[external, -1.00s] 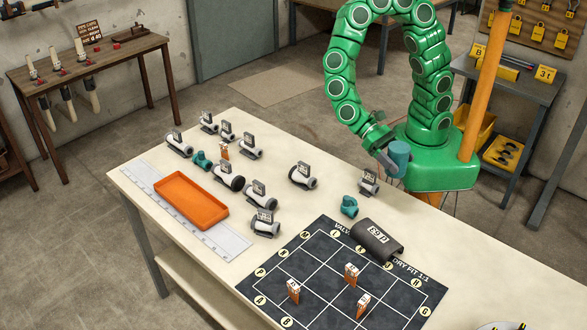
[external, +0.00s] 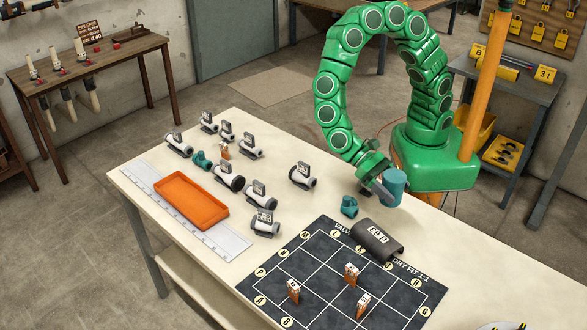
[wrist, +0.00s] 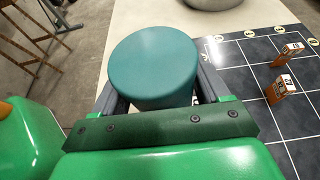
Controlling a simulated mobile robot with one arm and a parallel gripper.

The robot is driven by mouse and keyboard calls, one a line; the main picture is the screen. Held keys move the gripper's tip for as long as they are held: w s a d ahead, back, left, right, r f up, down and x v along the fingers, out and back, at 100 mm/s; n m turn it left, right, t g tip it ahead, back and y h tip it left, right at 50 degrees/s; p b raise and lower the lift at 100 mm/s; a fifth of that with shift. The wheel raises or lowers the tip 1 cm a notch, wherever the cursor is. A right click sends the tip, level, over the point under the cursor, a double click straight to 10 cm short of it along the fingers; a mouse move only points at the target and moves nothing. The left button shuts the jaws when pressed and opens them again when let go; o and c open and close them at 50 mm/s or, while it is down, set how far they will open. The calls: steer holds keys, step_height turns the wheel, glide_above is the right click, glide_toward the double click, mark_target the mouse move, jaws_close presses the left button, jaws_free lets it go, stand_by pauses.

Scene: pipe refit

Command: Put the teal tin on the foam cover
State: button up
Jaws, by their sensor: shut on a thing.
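The teal tin (external: 394,184) is a short cylinder held in my gripper (external: 384,190), above the back edge of the table. In the wrist view the teal tin (wrist: 153,62) sits between the two dark fingers, its round top facing the camera. The foam cover (external: 377,240) is a dark grey curved piece with a white label. It lies at the back edge of the dark grid mat, in front of and below my gripper. In the wrist view part of a grey rounded thing, perhaps the cover, shows at the top edge (wrist: 212,3).
The grid mat (external: 325,286) carries several small orange-and-white markers. A teal pipe fitting (external: 349,206) stands left of the cover. Several white-and-grey pipe pieces with tags and an orange tray (external: 190,201) are on the left.

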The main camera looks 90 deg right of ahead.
steer(key=shift+w+a+f, duration=0.55)
steer(key=shift+a+f, duration=0.2)
steer(key=shift+f, duration=0.3)
steer(key=shift+w+a+f, duration=0.55)
steer(key=shift+a+f, duration=0.2)
steer(key=shift+f, duration=0.35)
steer(key=shift+w+a+f, duration=0.55)
steer(key=shift+a+f, duration=0.2)
steer(key=shift+f, duration=1.7)
steer(key=shift+f, duration=0.15)
steer(key=o, duration=1.2)
steer(key=shift+w+d+r, duration=0.15)
steer(key=shift+r, duration=0.05)
steer(key=v, duration=1.1)
steer(key=shift+d, duration=0.2)
steer(key=shift+w+r, duration=0.15)
steer(key=shift+r, duration=0.05)
